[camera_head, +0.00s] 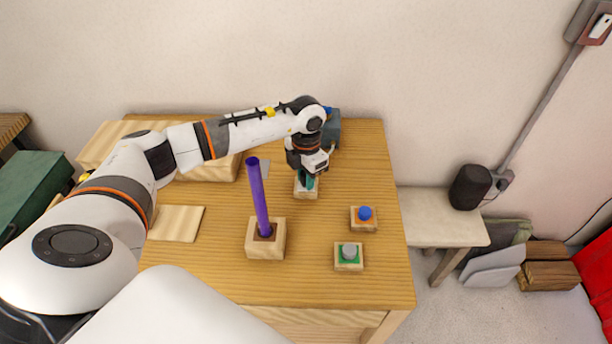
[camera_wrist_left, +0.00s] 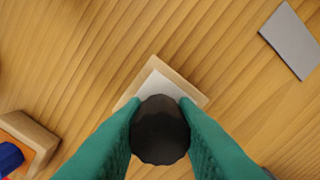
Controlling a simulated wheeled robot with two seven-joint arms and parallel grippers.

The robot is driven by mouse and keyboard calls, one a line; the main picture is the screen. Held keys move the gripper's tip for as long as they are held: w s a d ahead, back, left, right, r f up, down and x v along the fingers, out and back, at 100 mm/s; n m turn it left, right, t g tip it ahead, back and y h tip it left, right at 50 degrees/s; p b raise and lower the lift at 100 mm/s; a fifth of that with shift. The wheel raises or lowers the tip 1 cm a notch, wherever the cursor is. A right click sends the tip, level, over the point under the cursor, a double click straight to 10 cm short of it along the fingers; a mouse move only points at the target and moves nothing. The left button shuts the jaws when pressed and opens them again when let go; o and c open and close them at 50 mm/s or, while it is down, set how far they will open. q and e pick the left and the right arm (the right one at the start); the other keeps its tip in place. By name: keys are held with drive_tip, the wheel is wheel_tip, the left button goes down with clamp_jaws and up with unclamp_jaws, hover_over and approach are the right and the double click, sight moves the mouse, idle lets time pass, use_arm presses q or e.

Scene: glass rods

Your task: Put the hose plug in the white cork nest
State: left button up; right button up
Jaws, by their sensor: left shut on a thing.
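The white cork nest (camera_head: 303,193) is a small wooden block with a white top, on the table right of the purple rod. In the left wrist view the nest (camera_wrist_left: 153,75) shows its wooden rim and part of the white face. My left gripper (camera_head: 307,182) has green fingers and is shut on the hose plug (camera_wrist_left: 160,130), a dark round-topped piece. The plug overlaps the nest's near part in the wrist view, hiding its middle. I cannot tell whether the plug touches the nest. My right gripper is not in view.
A purple rod (camera_head: 259,195) stands in a wooden block (camera_head: 278,240). Two small nests to the right hold a blue piece (camera_head: 364,213) and a grey piece (camera_head: 349,250). A grey plate (camera_wrist_left: 291,40) lies flat nearby.

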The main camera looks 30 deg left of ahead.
use_arm(q)
drive_tip(key=shift+r+p, duration=0.35)
drive_tip(key=shift+r, duration=0.35)
drive_tip(key=shift+f+b, duration=0.75)
drive_tip(key=shift+f, duration=0.1)
idle(0.7)
drive_tip(key=shift+r, duration=0.2)
drive_tip(key=shift+r+p, duration=0.55)
drive_tip(key=shift+r, duration=0.1)
idle(0.6)
drive_tip(key=shift+f+b, duration=0.75)
drive_tip(key=shift+f, duration=0.1)
drive_tip(key=o, duration=0.7)
